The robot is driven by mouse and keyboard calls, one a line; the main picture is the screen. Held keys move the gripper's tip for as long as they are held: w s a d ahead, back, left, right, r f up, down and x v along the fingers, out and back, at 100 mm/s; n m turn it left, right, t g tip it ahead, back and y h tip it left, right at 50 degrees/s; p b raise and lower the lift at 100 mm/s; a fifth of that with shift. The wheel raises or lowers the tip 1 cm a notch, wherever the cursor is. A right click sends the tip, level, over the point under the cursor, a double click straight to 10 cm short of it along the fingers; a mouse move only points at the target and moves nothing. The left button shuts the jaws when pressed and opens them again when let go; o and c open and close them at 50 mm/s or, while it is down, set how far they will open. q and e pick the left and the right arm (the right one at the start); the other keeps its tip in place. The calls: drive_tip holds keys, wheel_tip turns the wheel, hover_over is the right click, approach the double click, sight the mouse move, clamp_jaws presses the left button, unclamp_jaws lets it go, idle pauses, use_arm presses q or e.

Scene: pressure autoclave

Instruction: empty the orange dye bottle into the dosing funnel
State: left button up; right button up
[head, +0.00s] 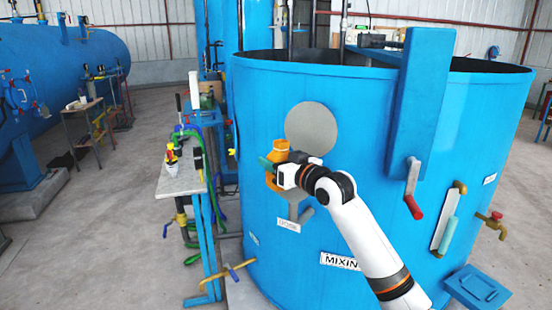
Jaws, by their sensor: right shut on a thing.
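My right gripper (276,172) is shut on the orange dye bottle (281,149), in front of the big blue mixing tank. The bottle stands roughly upright with a slight lean, and the gripper hides its middle. Below the gripper, a grey piece (292,207) on the tank wall above a small label looks like the dosing funnel. My gripper and arm hide much of it, so I cannot tell whether the bottle is over its mouth. My left gripper is not in view.
A round grey disc (311,128) is on the blue tank (345,110) behind the bottle. A narrow side table (180,182) to the left holds small red and yellow items. A red-handled lever (413,195) and a brass valve (491,222) stick out at right.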

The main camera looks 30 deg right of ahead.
drive_tip(key=shift+w+d+r+m+g+p, duration=0.4)
drive_tip(key=shift+w+d+m+g+p, duration=0.5)
drive_tip(key=shift+p, duration=1.7)
drive_tip(key=shift+s+d+m+g+p, duration=0.15)
drive_tip(key=shift+m+p, duration=0.25)
drive_tip(key=shift+p, duration=0.55)
drive_tip(key=shift+w+m+g+p, duration=0.15)
drive_tip(key=shift+m+p, duration=0.25)
drive_tip(key=shift+p, duration=0.55)
drive_tip(key=shift+s+a+m+g+y+p, duration=0.4)
drive_tip(key=shift+m+g+y+p, duration=0.45)
drive_tip(key=shift+p, duration=1.95)
drive_tip(key=shift+s+a+f+m+g+p, duration=0.2)
drive_tip(key=shift+m+p, duration=0.3)
drive_tip(key=shift+p, duration=0.55)
drive_tip(key=shift+w+a+f+m+g+p, duration=0.2)
drive_tip(key=shift+m+p, duration=0.25)
drive_tip(key=shift+p, duration=0.55)
drive_tip(key=shift+s+d+f+m+g+y+p, duration=0.1)
drive_tip(key=shift+s+m+g+y+p, duration=0.2)
drive_tip(key=shift+p, duration=0.25)
drive_tip(key=shift+w+f, duration=0.1)
drive_tip(key=shift+p, duration=0.35)
drive_tip(key=shift+f+m+g+y+p, duration=0.45)
drive_tip(key=shift+m+g+p, duration=0.1)
drive_tip(key=shift+m+p, duration=0.25)
